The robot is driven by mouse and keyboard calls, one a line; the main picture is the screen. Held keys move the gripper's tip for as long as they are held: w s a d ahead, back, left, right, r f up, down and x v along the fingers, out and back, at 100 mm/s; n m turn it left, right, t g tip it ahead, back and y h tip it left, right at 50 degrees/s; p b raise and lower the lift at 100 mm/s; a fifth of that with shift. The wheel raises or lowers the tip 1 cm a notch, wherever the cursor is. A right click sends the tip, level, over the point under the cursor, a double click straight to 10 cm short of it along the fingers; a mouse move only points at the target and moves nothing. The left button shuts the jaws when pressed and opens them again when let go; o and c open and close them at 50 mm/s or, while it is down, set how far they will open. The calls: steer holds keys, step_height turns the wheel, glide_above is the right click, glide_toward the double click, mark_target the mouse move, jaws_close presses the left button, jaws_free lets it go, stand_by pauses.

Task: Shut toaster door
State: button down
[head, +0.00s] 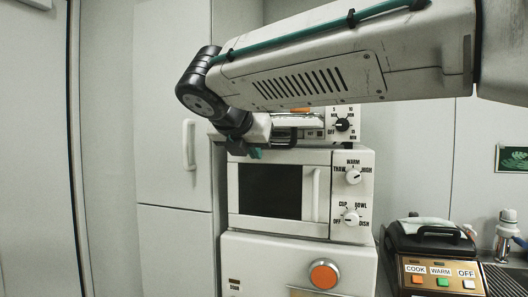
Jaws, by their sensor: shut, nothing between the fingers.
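The white toaster (343,110) stands on top of the microwave, with a minute dial on its right side. My arm covers most of its upper front. A strip of the toaster door (300,119) shows below the arm, with a dark bar near it. I cannot tell how far open the door is. My gripper (256,154) hangs in front of the toaster's left part, near the microwave's top edge. Its teal fingertips are shut and seem to hold nothing. Whether it touches the door is hidden.
The microwave (270,191) has a dark window and two dials. Below it is a white appliance (285,258) with an orange knob. A tall white cabinet (172,112) stands close on the left. A dark cooker (432,246) and a tap (507,235) are at the right.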

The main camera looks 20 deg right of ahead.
steer(key=x, duration=1)
steer(key=shift+w+d+r, duration=0.1)
steer(key=shift+w+r, duration=0.1)
steer(key=shift+r, duration=0.85)
steer(key=shift+w+r, duration=0.2)
steer(key=shift+r, duration=0.9)
steer(key=shift+r, duration=0.1)
